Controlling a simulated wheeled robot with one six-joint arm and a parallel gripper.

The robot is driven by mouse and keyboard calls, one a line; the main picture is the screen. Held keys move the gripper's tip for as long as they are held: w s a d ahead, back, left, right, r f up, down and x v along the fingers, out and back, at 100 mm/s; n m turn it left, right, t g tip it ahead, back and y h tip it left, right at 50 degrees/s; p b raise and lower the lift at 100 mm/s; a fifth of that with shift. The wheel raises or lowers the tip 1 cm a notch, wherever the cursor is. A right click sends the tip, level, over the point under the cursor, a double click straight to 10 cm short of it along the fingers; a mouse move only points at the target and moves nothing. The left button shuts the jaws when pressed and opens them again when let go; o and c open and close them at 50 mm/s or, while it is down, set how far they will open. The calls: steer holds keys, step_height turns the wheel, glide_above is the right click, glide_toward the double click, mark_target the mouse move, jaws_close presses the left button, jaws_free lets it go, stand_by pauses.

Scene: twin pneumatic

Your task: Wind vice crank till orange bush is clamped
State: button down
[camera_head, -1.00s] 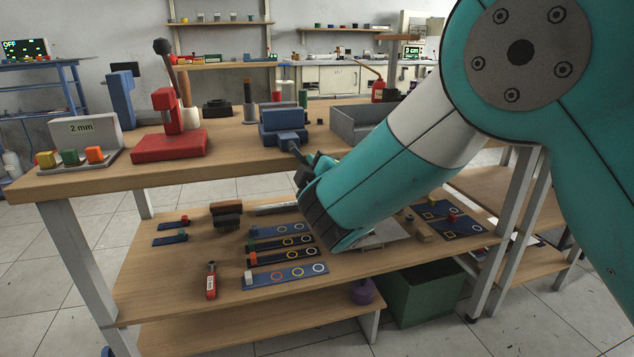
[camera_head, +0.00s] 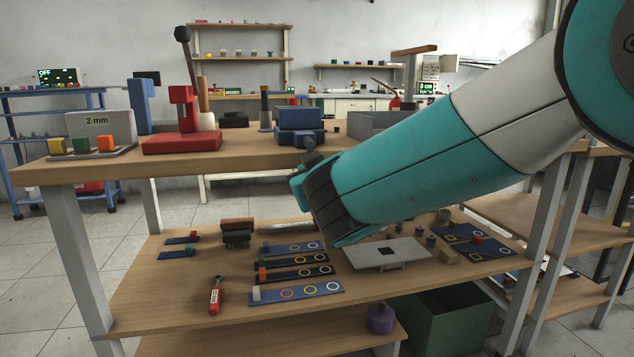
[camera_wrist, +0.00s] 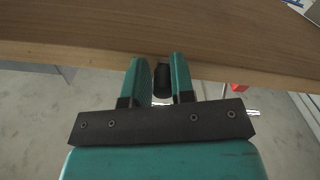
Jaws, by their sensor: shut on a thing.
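The blue vice (camera_head: 299,132) stands near the front edge of the workbench in the head view. Its dark crank (camera_head: 312,157) sticks out over the front edge, with the end at my gripper. My gripper (camera_head: 305,174) is beside the bench edge, partly hidden behind my own arm. In the wrist view, my gripper (camera_wrist: 163,80) has its two teal fingers on either side of a dark round crank handle (camera_wrist: 162,82) and is shut on it. I cannot make out an orange bush between the vice jaws.
A red lever press (camera_head: 182,140) stands left of the vice on the workbench (camera_head: 90,172). A grey tray (camera_head: 372,123) is to the right. The lower shelf (camera_head: 165,290) holds blue and black strips, a white plate and small parts. Floor shows at left.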

steer(key=shift+s+a+r, duration=0.15)
steer(key=shift+a, duration=0.2)
steer(key=c, duration=1.1)
jaws_free()
steer(key=shift+d, duration=0.1)
steer(key=shift+m, duration=0.3)
steer(key=shift+b+v, duration=0.3)
steer(key=shift+v, duration=8.35)
steer(key=shift+d, duration=0.1)
